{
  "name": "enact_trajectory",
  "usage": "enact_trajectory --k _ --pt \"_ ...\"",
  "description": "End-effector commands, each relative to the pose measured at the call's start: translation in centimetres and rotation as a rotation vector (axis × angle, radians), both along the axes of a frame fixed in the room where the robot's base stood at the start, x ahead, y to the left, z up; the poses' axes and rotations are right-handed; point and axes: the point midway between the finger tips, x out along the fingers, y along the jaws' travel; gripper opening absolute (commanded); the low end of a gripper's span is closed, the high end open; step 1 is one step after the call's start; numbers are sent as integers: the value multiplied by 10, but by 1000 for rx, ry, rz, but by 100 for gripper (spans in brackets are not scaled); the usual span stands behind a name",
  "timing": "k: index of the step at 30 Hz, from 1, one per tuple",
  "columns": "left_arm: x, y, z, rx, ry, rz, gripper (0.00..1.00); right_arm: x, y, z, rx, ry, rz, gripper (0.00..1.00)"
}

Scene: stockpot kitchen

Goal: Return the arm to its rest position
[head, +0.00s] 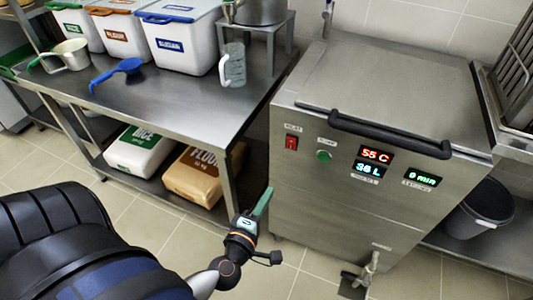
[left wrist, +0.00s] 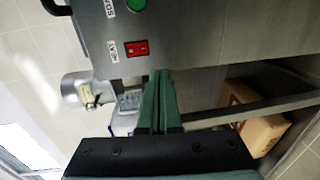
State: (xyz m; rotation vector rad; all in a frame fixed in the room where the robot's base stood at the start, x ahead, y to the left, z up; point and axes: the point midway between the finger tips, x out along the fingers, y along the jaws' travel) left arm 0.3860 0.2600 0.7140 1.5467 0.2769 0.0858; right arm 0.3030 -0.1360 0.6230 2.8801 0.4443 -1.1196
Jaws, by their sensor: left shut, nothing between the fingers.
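My left gripper (head: 264,203) shows at the lower middle of the head view, in front of the gap between the steel table and the steel cooker. Its green fingers are together and hold nothing. In the left wrist view the shut fingers (left wrist: 159,100) point toward the cooker's front corner, with the red heat switch (left wrist: 136,49) just above and left of them. My left arm (head: 60,250) comes in from the lower left. My right gripper is not in view.
The steel cooker (head: 330,200) with its black handle bar (head: 390,134) stands right of the gripper. The steel table (head: 180,105) carries white bins, a blue scoop (head: 118,72) and a clear jug (head: 233,65). Sacks lie on its lower shelf. A drain tap (head: 365,272) sticks out low on the cooker. Floor is open in front.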

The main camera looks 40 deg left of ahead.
Motion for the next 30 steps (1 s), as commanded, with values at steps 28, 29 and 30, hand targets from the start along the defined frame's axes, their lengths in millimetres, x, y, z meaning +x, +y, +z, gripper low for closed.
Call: enact_trajectory --k 28,29,30 --pt "-41 -136 -36 930 165 -791 0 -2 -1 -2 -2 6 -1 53" --pt "-46 -138 -43 991 191 -834 0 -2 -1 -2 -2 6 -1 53" --pt "-53 -140 -52 1072 226 -884 0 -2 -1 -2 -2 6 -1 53"
